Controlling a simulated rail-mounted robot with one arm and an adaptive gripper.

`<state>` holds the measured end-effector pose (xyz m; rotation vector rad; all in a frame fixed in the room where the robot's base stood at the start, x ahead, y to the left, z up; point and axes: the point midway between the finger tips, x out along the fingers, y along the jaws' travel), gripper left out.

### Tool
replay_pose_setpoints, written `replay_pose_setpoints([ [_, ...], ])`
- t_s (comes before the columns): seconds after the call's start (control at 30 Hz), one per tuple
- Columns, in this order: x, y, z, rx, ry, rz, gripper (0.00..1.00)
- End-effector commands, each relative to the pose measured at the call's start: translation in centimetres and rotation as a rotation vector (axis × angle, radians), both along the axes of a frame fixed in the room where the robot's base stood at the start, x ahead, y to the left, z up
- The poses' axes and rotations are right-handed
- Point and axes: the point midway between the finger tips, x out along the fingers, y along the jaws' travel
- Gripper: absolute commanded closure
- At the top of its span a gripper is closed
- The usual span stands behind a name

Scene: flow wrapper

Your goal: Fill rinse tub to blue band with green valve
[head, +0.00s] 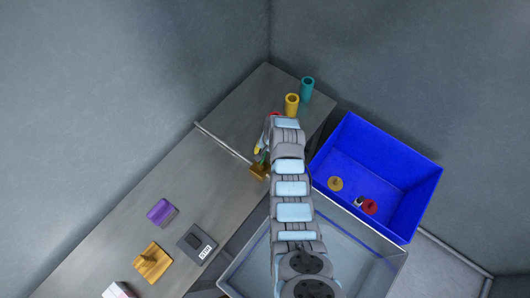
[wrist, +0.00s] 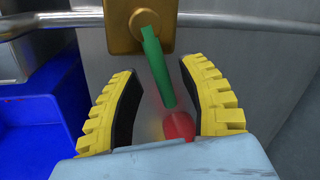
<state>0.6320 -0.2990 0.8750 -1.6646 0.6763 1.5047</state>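The green valve is a green lever (wrist: 158,68) on a brass-coloured plate (wrist: 140,22), with a red round piece (wrist: 180,127) at its near end. In the head view the brass plate (head: 259,172) is partly hidden by my arm. My gripper (wrist: 165,95) is open, its yellow fingers with black pads on either side of the lever, apart from it. A grey, clear-walled tub (head: 240,268), perhaps the rinse tub, stands at the lower middle of the head view, partly behind my arm.
A blue bin (head: 415,198) right of my arm holds a few small parts. A metal rail (wrist: 225,19) runs beside the plate. The long grey bench (head: 150,205) bears a purple block (head: 162,212), a brass-coloured piece (head: 152,262), a dark display box (head: 197,244) and yellow (head: 292,104) and teal (head: 307,89) cylinders.

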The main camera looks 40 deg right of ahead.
Motion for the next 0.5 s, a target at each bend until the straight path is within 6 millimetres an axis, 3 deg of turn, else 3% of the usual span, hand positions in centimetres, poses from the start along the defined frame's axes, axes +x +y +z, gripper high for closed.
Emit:
replay_pose_setpoints([
  [0.3,0.0,-0.1,0.3,0.000,-0.001,0.001,0.58],
  [0.5,0.0,-0.4,1.8,-0.004,-0.008,-0.001,0.58],
])
